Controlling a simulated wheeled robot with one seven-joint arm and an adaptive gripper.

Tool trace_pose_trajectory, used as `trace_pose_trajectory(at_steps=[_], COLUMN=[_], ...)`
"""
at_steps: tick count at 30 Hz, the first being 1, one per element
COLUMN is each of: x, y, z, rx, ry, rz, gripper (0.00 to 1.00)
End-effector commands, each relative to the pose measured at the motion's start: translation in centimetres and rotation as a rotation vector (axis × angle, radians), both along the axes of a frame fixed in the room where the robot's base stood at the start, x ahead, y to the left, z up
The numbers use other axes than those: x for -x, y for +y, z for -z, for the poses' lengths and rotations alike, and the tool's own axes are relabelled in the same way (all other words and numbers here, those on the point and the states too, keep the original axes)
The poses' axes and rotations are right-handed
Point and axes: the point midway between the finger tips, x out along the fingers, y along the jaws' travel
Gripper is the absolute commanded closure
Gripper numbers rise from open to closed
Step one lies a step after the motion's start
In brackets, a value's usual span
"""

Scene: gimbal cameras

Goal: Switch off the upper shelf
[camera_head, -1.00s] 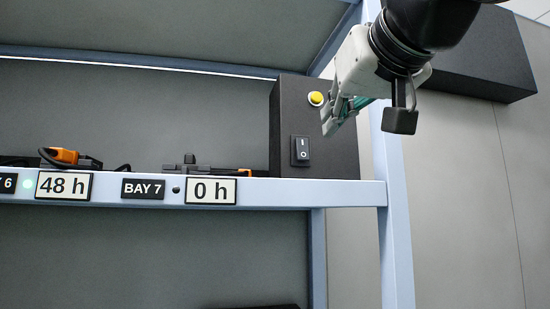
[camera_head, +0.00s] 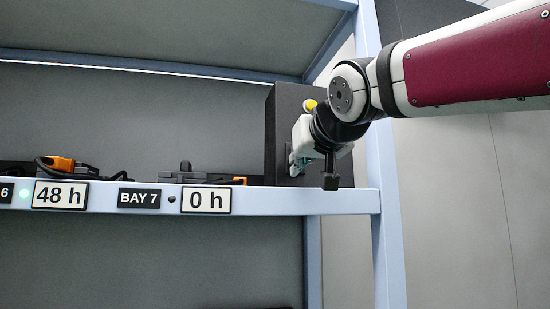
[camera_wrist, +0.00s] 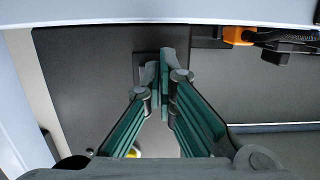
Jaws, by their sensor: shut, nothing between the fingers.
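A black control box (camera_head: 284,115) stands at the right end of the shelf. Its yellow round button (camera_head: 310,105) shows just above my gripper, and also at the bottom of the wrist view (camera_wrist: 134,152). My gripper (camera_head: 293,162) is at the front of the box, over the rocker switch, which it hides in the head view. In the wrist view, my shut, empty fingertips (camera_wrist: 161,66) are in front of the dark switch (camera_wrist: 142,56), covering most of it. I cannot tell whether they touch it or which way the rocker is tipped.
Black and orange devices (camera_head: 62,163) lie on the shelf to the left. A blue upright (camera_head: 388,240) stands at the right.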

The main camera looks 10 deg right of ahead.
Motion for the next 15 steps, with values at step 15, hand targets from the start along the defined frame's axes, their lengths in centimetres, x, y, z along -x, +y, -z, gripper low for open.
trace_pose_trajectory(at_steps=[15], x=[-0.48], y=[-0.02], z=[0.21], rx=[0.000], ry=[-0.009], rz=[0.000], gripper=[1.00])
